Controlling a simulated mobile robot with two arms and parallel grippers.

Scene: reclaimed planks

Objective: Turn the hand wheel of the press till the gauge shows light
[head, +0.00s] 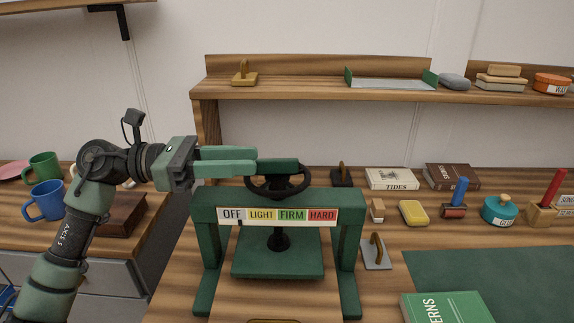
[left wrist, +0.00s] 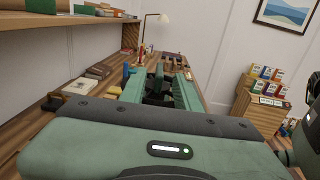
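The green press (head: 205,212) stands on the bench, with its black hand wheel (head: 280,190) on top. Its gauge strip (head: 277,215) reads OFF, LIGHT, FIRM, HARD. A small dark pointer (head: 240,222) shows under the right part of OFF. My left gripper (head: 256,162) reaches in from the left at the height of the wheel, at its far left side. In the left wrist view its two green fingers (left wrist: 158,84) are apart, with the dark wheel (left wrist: 158,92) showing between them. Whether they touch the rim I cannot tell. My right gripper is not seen.
A shelf (head: 310,92) runs behind the press. Right of it are a grey plate with a brass handle (head: 376,252), a yellow block (head: 413,212), a green book (head: 446,308) and a green mat (head: 500,272). Mugs (head: 45,200) stand on the left counter.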

